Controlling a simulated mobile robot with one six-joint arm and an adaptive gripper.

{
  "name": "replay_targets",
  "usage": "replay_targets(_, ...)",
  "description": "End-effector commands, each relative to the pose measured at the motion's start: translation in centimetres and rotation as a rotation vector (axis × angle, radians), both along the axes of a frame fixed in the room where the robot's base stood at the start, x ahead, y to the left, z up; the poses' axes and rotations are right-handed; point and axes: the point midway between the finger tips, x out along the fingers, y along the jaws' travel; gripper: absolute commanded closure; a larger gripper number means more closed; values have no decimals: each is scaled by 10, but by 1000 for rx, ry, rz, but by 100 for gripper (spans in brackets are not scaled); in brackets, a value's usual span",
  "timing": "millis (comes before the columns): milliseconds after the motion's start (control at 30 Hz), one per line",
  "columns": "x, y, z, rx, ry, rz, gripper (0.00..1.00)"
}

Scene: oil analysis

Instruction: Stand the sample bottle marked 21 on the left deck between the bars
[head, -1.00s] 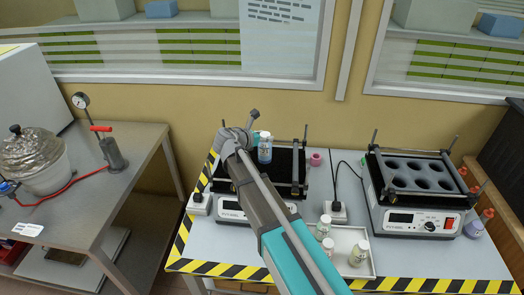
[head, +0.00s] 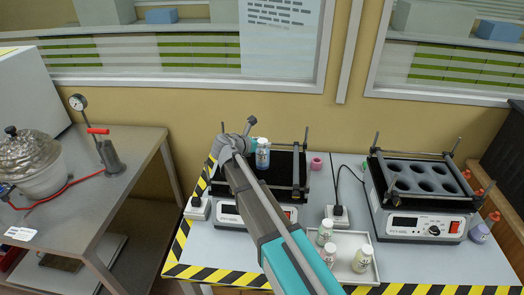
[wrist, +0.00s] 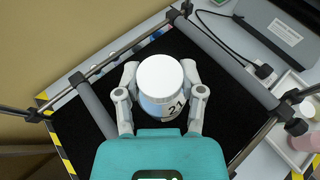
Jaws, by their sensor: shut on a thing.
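The sample bottle marked 21 (wrist: 161,88) has a white cap and a white label with the number facing my wrist. In the head view the bottle (head: 262,155) shows blue below its cap and looks upright. My gripper (wrist: 160,100) is shut on it, with a finger on each side. It is over the black deck of the left shaker (wrist: 118,62), between the bars (wrist: 215,50). In the head view the left deck (head: 285,165) is partly behind my arm. The bottle's base is hidden, so I cannot tell whether it touches the deck.
A white tray (head: 345,240) with several capped bottles stands right of my arm. The right shaker (head: 415,190) has a rack with round holes. A black cable runs between the shakers.

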Motion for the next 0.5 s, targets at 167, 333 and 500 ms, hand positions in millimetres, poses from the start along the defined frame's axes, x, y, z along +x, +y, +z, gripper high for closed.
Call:
replay_targets(167, 0, 0, -18, -1, -1, 0, 100)
replay_targets(333, 0, 0, -22, -1, -1, 0, 100)
replay_targets(500, -1, 1, -21, -1, 0, 1, 100)
